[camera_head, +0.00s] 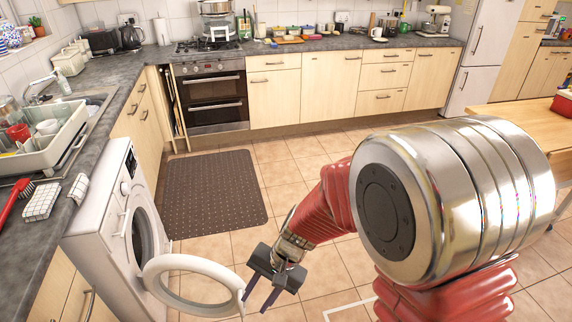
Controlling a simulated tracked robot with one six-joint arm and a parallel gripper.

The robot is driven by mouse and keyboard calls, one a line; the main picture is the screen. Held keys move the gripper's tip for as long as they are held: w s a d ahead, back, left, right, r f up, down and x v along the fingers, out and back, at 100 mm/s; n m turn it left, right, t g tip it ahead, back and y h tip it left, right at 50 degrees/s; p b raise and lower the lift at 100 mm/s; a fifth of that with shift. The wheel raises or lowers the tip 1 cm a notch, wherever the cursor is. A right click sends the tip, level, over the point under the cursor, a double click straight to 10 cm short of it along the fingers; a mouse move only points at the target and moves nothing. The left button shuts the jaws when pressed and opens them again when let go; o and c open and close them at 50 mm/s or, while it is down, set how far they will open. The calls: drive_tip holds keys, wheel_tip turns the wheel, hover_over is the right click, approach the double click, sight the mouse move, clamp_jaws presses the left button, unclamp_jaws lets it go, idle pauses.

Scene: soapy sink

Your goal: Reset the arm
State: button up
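My arm, red with a large metal joint, reaches in from the lower right of the head view. My gripper (259,299) hangs low over the tiled floor, just right of the open washing machine door (197,266). Its two dark fingers point down and look apart, with nothing visible between them. In this view the gripper is close to the door's rim; I cannot tell whether they touch.
The washing machine (104,212) stands at the left under the counter, its round door swung out. A sink with a dish rack (40,160) and a red brush (14,203) are above it. A dark mat (214,191) lies on the floor. A wooden table (520,118) is at the right.

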drive_tip(key=s+d+r+n+t+h, duration=0.2)
drive_tip(key=s+d+r+t, duration=0.1)
drive_tip(key=d+r, duration=0.8)
drive_tip(key=s+d+r+n+t+h, duration=0.2)
drive_tip(key=s+d+r+t+h, duration=0.1)
drive_tip(key=d+r, duration=0.9)
drive_tip(key=shift+s+r+t, duration=0.3)
drive_tip(key=shift+s+t, duration=0.3)
drive_tip(key=shift+s, duration=0.45)
drive_tip(key=shift+a, duration=0.2)
